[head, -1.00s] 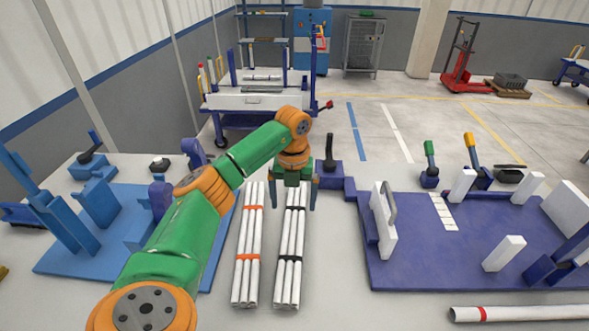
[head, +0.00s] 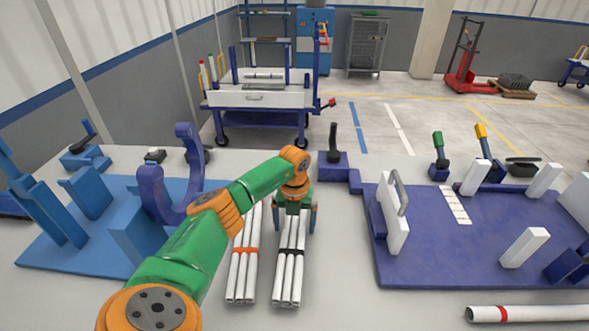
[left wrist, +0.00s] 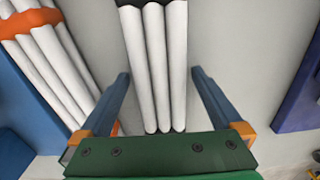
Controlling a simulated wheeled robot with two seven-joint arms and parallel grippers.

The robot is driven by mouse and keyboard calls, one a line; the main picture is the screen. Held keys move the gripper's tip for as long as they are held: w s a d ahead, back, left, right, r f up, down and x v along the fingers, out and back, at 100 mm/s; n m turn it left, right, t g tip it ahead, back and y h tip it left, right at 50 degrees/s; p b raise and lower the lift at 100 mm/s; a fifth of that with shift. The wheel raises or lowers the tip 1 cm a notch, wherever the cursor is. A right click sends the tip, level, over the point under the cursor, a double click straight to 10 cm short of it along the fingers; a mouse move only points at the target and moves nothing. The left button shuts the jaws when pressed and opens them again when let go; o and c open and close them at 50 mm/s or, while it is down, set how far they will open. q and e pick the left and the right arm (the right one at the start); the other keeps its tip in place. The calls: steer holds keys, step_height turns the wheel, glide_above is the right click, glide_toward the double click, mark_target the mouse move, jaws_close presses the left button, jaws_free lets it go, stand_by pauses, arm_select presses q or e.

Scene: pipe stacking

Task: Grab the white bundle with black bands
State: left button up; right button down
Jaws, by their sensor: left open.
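The white bundle with black bands (head: 288,278) lies lengthwise on the table; one black band shows in the head view and the far end is hidden by my gripper. It also shows in the left wrist view (left wrist: 155,70). My left gripper (head: 294,226) is open and points down over the far part of this bundle. In the left wrist view the open fingers (left wrist: 160,76) lie on either side of it, with a gap at each side. Whether the fingertips are level with the pipes is hard to tell. My right gripper is not in view.
A white bundle with orange bands (head: 243,276) lies close on the left. A blue fixture plate (head: 75,245) is further left, a purple fixture plate (head: 440,255) right. A white pipe with a red band (head: 540,313) lies at the front right. A black-handled clamp (head: 333,160) stands behind.

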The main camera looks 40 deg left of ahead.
arm_select(q)
steer(key=shift+w, duration=0.1)
jaws_close()
